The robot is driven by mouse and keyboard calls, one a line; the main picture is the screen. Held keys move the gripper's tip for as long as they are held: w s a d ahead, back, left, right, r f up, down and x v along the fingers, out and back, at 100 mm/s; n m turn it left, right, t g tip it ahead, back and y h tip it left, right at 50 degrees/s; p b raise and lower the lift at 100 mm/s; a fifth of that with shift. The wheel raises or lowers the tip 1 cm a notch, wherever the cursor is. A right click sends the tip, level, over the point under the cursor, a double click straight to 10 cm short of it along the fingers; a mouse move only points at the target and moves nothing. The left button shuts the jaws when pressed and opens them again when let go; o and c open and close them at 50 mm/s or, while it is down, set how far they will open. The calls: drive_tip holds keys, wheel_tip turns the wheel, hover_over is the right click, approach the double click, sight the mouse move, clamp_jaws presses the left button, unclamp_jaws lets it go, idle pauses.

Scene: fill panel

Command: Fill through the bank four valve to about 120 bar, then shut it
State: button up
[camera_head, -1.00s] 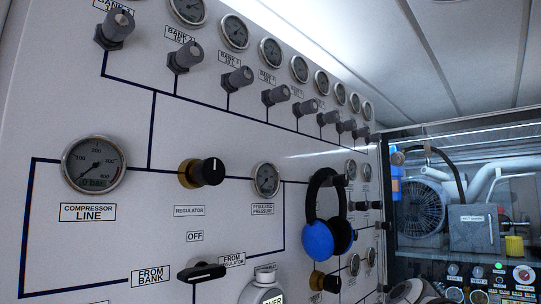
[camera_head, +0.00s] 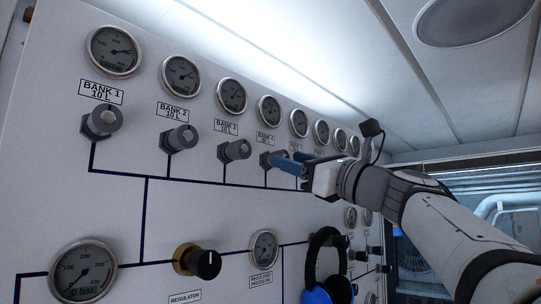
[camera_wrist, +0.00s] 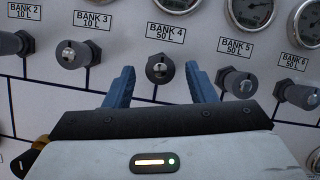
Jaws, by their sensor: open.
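The bank four valve (camera_wrist: 160,69) is a grey knob on the white panel, under the label BANK 4 50 L (camera_wrist: 165,33). Its gauge (camera_head: 269,110) sits above it in the head view; the needle is too small to read. My gripper (camera_wrist: 160,80) is open, its two blue fingers on either side of the bank four valve in the wrist view, with gaps between fingers and knob. In the head view my gripper (camera_head: 290,163) reaches in from the right and partly covers the valve (camera_head: 266,160).
Neighbouring valves for bank 3 (camera_wrist: 72,54) and bank 5 (camera_wrist: 238,82) stand close beside the fingers. The regulator knob (camera_head: 207,264), compressor line gauge (camera_head: 83,271) and blue headphones (camera_head: 325,270) are lower on the panel.

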drive_tip(key=shift+p+x, duration=0.5)
drive_tip(key=shift+x, duration=1.15)
drive_tip(key=shift+c, duration=0.2)
drive_tip(key=c, duration=0.9)
